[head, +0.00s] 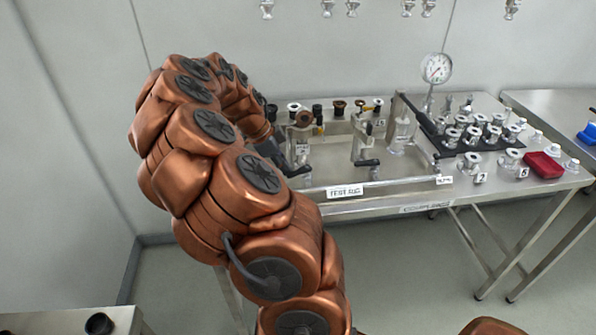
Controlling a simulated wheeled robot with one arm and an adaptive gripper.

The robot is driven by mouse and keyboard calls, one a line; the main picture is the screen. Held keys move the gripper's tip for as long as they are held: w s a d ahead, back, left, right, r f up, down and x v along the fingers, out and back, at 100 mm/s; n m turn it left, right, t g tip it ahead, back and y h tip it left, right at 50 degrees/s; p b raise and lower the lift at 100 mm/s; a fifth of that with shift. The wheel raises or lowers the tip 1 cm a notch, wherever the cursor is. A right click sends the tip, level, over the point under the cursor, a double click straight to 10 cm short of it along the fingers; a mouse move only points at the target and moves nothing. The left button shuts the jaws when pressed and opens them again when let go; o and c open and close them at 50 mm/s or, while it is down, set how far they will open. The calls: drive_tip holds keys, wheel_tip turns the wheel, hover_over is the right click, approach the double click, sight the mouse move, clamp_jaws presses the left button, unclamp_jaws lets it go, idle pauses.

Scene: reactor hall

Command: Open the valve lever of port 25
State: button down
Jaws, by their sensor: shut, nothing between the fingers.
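The test rig (345,191) is a shallow metal tray on the bench, with upright fittings inside. One fitting (358,140) at the middle right has a black lever (368,162) pointing sideways. Another fitting stands at the left of the rig, with a small pale tag (302,149) too small to read. I cannot tell which fitting is port 25. My gripper (284,160) is dark, shut and empty, at the left side of the rig beside the tagged fitting. My copper arm hides part of it, and I cannot tell whether it touches a lever.
A pressure gauge (436,69) stands behind the rig. To the right are a black tray (489,142) of metal fittings and a red block (543,165). Several fittings hang on the wall above. A blue object (588,134) lies on the far-right table. The rig's middle floor looks clear.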

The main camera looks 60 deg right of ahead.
drive_tip(key=shift+s+a, duration=0.15)
drive_tip(key=shift+a, duration=0.05)
idle(0.3)
drive_tip(key=shift+s+a+f+b, duration=0.1)
drive_tip(key=shift+s+a+b, duration=0.35)
drive_tip(key=shift+b, duration=0.05)
drive_tip(key=shift+s, duration=0.1)
